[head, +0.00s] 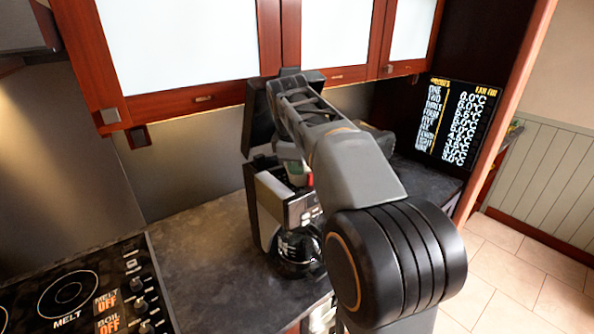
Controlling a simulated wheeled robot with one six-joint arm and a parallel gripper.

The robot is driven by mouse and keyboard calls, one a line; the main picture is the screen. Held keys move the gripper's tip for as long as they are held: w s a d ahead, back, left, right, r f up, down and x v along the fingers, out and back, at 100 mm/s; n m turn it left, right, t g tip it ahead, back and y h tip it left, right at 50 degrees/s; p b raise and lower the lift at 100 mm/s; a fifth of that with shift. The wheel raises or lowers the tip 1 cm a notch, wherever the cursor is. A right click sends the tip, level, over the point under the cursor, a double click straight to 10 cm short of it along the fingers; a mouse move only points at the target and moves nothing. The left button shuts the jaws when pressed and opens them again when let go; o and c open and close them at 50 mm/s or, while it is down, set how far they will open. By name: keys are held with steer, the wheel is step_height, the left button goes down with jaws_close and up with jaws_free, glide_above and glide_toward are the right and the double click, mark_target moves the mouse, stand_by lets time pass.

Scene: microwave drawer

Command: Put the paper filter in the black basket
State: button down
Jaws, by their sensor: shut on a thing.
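The coffee maker (268,196) stands on the dark counter, its black upper part (257,122) raised at the back. Its glass carafe (297,250) sits at the bottom front. My gripper (299,178) points down over the open top of the coffee maker, largely covered by my own arm. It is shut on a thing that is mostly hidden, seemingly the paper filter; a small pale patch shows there. I cannot make out the black basket, nor whether the held thing touches it.
Red-framed cabinets (200,97) hang close above and behind. A cooktop (85,295) with knobs lies at the left. The counter (205,262) between it and the coffee maker is clear. A black display panel (457,122) stands at the right.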

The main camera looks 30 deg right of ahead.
steer(key=shift+f, duration=0.75)
steer(key=shift+f, duration=0.1)
steer(key=shift+f+b, duration=0.35)
steer(key=shift+f, duration=0.2)
steer(key=c, duration=1.2)
jaws_free()
steer(key=shift+r+p, duration=0.4)
steer(key=shift+r, duration=0.15)
steer(key=p+v, duration=0.1)
steer(key=v, duration=1.1)
steer(key=s+a+f+m+t, duration=0.1)
steer(key=s+a+f+m, duration=0.1)
steer(key=s+f, duration=0.3)
steer(key=s+a+f+m+t+y, duration=0.1)
steer(key=s+f+m, duration=0.4)
steer(key=f, duration=0.5)
steer(key=s+a+f+m+t+y, duration=0.1)
steer(key=s+a+f+m, duration=0.2)
steer(key=f, duration=0.5)
steer(key=shift+s+a+m, duration=0.15)
steer(key=shift+s+a, duration=0.15)
steer(key=shift+s, duration=0.25)
steer(key=shift+s+a+m, duration=0.15)
steer(key=shift+s+a, duration=0.15)
steer(key=shift+s, duration=0.2)
